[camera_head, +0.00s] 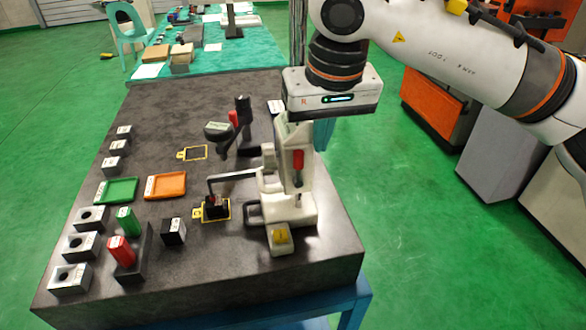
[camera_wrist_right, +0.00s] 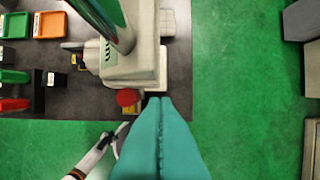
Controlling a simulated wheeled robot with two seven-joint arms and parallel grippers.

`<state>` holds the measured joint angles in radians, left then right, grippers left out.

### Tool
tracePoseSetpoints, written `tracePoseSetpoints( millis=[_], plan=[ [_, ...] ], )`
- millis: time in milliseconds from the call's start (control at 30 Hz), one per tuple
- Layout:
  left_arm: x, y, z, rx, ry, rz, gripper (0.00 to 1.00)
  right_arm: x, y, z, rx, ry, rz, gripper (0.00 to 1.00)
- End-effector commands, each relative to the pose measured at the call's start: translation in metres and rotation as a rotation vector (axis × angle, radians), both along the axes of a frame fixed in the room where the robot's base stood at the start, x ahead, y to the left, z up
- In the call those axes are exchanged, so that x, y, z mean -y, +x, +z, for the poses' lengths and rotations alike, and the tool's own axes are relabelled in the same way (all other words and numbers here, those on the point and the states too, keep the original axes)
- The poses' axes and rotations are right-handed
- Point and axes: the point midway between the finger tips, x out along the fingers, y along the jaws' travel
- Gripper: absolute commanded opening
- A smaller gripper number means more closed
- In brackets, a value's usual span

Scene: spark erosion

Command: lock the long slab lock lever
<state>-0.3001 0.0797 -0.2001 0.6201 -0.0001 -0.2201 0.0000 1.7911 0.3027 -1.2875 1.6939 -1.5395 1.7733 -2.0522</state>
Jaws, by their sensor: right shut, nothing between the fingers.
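A cream upright device (camera_head: 272,205) stands near the right edge of the dark slab (camera_head: 190,280). A red handle (camera_head: 298,160) stands upright on its column; I cannot tell for sure whether it is the long slab lock lever. In the right wrist view a round red knob (camera_wrist_right: 128,97) shows beside the cream housing (camera_wrist_right: 135,70). My right gripper (camera_head: 322,133) is shut and empty, with teal fingers pointing down just behind and right of the column, partly hidden by it. In the wrist view its fingertips (camera_wrist_right: 160,100) lie just right of the red knob; contact is unclear. My left gripper is not in view.
A black stand with a red part (camera_head: 233,118) rises behind the device. Green (camera_head: 117,190) and orange (camera_head: 165,186) trays, blocks with holes and a red cylinder (camera_head: 121,252) occupy the slab's left side. Open green floor lies to the right, before grey cabinets (camera_head: 505,160).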

Motion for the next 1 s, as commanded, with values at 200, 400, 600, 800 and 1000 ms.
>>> tracePoseSetpoints(
  millis=[200,400,600,800,1000],
  plan=[
    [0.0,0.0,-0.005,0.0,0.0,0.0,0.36,0.0,0.0,-0.007,0.0,0.0,0.0,0.0],
    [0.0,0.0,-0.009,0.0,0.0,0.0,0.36,0.0,0.0,-0.012,-0.001,0.0,-0.001,0.0],
    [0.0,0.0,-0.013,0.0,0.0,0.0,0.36,0.0,0.0,-0.017,-0.001,0.0,-0.001,0.0],
    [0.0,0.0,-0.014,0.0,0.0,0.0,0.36,0.0,0.0,-0.019,0.0,0.0,-0.001,0.0],
    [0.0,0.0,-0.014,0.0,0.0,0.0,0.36,0.0,0.0,-0.019,0.0,0.0,0.0,0.0]
  ],
)
